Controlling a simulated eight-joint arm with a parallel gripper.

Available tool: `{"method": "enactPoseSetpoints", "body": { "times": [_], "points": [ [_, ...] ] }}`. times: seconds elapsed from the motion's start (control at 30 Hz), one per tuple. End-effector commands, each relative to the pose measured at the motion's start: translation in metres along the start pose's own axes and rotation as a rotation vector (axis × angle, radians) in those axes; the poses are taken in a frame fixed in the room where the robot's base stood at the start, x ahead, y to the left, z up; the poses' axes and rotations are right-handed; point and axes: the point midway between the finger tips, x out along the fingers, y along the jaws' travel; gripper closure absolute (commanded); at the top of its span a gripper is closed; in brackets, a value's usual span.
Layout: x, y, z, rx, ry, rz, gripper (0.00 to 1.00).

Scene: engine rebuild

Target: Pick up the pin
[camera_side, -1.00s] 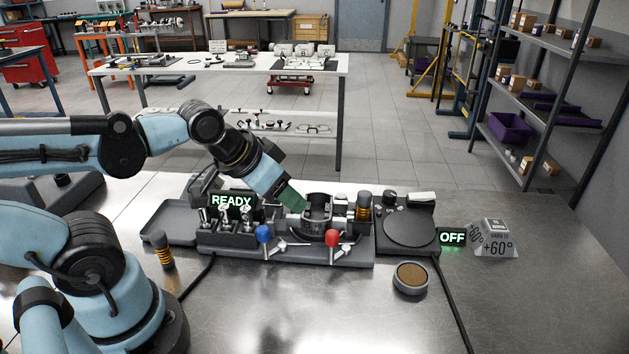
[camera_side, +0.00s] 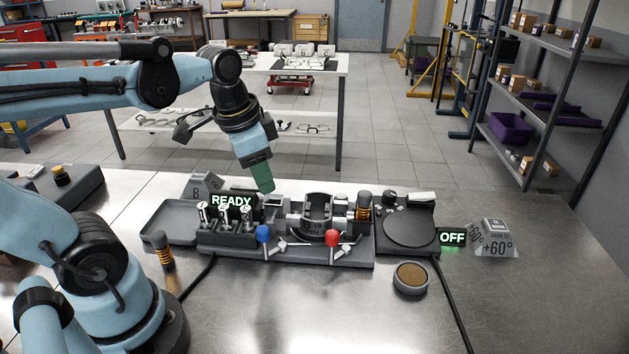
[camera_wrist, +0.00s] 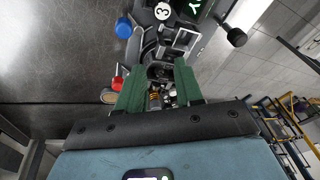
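Several shiny upright metal pieces (camera_side: 224,214) stand in the left block of the fixture, below the READY sign; I cannot tell for sure which is the pin. My gripper (camera_side: 264,187) points down with green fingers, above and behind the fixture, between the READY sign and the grey round cradle (camera_side: 318,212). In the wrist view my gripper (camera_wrist: 161,84) has its two fingers apart, with fixture parts seen beyond the gap. I see nothing held.
The fixture has a blue-knobbed lever (camera_side: 263,233) and a red-knobbed lever (camera_side: 332,238). A grey tray (camera_side: 168,222) lies left of it, a dark round plate unit (camera_side: 408,228) right. A spring-banded tool (camera_side: 162,250) stands front left. A brown-topped disc (camera_side: 411,278) lies in front.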

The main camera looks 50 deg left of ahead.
Motion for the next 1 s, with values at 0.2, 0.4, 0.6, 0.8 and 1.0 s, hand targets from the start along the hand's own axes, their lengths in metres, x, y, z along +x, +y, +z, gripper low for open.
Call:
{"method": "enactPoseSetpoints", "body": {
  "times": [0.2, 0.4, 0.6, 0.8, 1.0],
  "points": [
    [-0.024, -0.023, 0.015, 0.176, -0.194, 0.111, 0.64],
    [-0.017, -0.024, 0.021, 0.213, -0.223, 0.139, 0.64],
    [0.011, -0.020, 0.027, 0.212, -0.221, 0.137, 0.64],
    [0.032, -0.018, 0.032, 0.212, -0.221, 0.137, 0.64],
    [0.040, -0.017, 0.035, 0.211, -0.220, 0.136, 0.64]
  ]
}}
